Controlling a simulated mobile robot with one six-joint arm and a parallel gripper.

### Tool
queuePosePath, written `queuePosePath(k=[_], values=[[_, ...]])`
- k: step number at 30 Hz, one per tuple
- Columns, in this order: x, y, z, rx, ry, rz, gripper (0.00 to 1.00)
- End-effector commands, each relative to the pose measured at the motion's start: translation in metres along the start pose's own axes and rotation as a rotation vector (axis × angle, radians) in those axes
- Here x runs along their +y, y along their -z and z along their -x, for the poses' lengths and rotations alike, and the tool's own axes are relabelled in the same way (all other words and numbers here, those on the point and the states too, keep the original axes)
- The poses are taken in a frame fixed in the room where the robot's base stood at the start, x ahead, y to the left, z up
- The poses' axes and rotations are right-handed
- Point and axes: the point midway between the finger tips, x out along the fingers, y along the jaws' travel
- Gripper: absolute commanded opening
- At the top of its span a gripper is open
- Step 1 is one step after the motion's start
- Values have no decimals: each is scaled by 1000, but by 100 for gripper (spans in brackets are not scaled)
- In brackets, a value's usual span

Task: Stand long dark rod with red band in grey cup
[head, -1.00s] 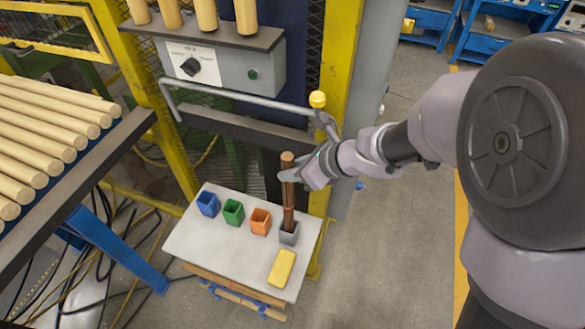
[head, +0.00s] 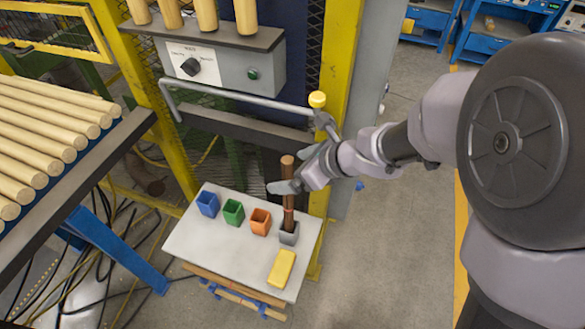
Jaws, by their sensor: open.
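The long dark rod (head: 288,217) with a red band stands upright, with its lower end in the grey cup (head: 289,237) at the right side of the white table. My gripper (head: 280,187) is open around the upper part of the rod, its fingers apart. One finger crosses in front of the rod and hides a short stretch of it. The rod's top shows above the fingers. The bottom of the rod inside the cup is hidden.
Blue (head: 207,204), green (head: 233,212) and orange (head: 260,222) cups stand in a row left of the grey cup. A yellow block (head: 281,268) lies in front of it. A grey rail (head: 240,101) and a machine frame stand behind the table.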

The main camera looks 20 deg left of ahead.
Motion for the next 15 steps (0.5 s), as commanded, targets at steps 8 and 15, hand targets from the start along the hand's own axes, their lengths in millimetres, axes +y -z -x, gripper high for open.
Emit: queuePosePath(k=[8, 15], values=[[0, 0, 4, 0, 1, 0, 100], [-1, -5, 66, -1, 5, -1, 100]])
